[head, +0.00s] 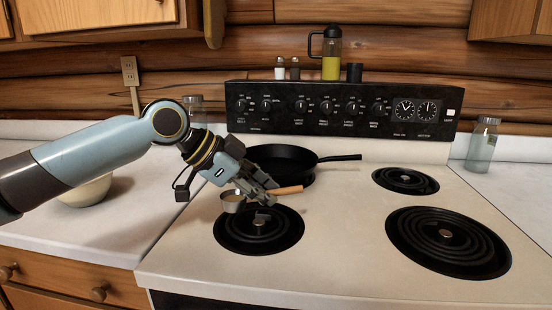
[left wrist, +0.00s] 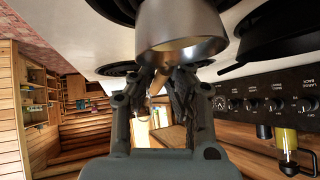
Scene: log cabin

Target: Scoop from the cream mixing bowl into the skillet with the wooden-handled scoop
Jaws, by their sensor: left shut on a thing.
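The wooden-handled scoop has a small metal cup (head: 231,206) and a light wooden handle (head: 289,190). My left gripper (head: 266,190) is shut on the handle and holds the scoop over the front left burner. The cup is left of the fingers; something pale shows inside, but I cannot tell what. The cup also shows large in the left wrist view (left wrist: 180,28). The black skillet (head: 280,158) is on the back left of the stove, just behind my gripper; its edge shows in the left wrist view (left wrist: 270,35). The cream mixing bowl (head: 84,194) is on the left counter, partly hidden by my arm.
The front left burner (head: 258,238), front right burner (head: 448,242) and back right burner (head: 405,181) are bare. A glass jar (head: 483,146) stands on the right counter. Shakers and an oil bottle (head: 331,55) stand on the control panel (head: 340,108).

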